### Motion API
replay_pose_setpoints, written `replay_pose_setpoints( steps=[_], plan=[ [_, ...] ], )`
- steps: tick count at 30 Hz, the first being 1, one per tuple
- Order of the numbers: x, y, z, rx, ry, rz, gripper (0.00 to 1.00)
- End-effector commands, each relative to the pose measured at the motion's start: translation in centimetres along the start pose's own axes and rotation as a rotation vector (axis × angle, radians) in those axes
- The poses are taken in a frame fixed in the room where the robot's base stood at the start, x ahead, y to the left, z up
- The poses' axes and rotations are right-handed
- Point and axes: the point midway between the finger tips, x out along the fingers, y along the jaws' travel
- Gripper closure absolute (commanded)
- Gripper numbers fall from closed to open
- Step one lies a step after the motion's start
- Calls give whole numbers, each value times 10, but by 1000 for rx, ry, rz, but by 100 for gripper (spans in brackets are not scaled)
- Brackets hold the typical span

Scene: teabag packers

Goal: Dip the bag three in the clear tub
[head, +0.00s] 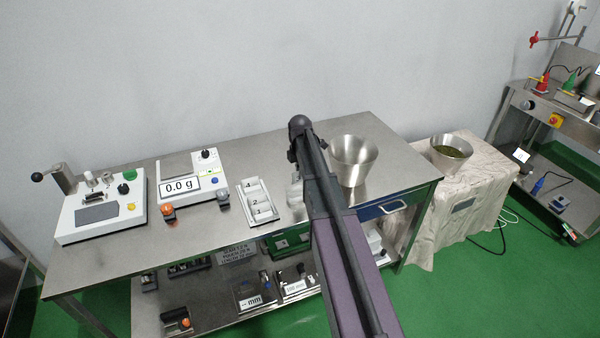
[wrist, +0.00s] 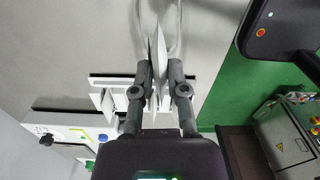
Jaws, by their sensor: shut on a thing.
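My gripper (wrist: 161,78) is shut on a thin white bag (wrist: 157,48), seen nearly edge-on between the fingertips in the wrist view. No number can be read on the bag. The clear tub (head: 295,193) stands on the steel table, partly hidden behind my arm in the head view. Its faint curved outline (wrist: 179,38) lies around the bag in the wrist view. I cannot tell whether the bag is above the tub or inside it. The gripper and bag are hidden by my arm in the head view.
A white numbered rack (head: 244,192) is left of the tub. A scale reading 0.0 g (head: 210,165) and a white machine (head: 75,237) stand further left. A metal bucket (head: 353,155) is close on the right. The table's front strip (head: 190,240) is clear.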

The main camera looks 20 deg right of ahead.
Motion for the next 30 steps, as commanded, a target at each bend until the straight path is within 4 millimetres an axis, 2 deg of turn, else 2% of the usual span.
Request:
replay_pose_setpoints(
  steps=[30],
  plan=[
    [45, 0, 0, 0, 0, 0, 92]
  ],
)
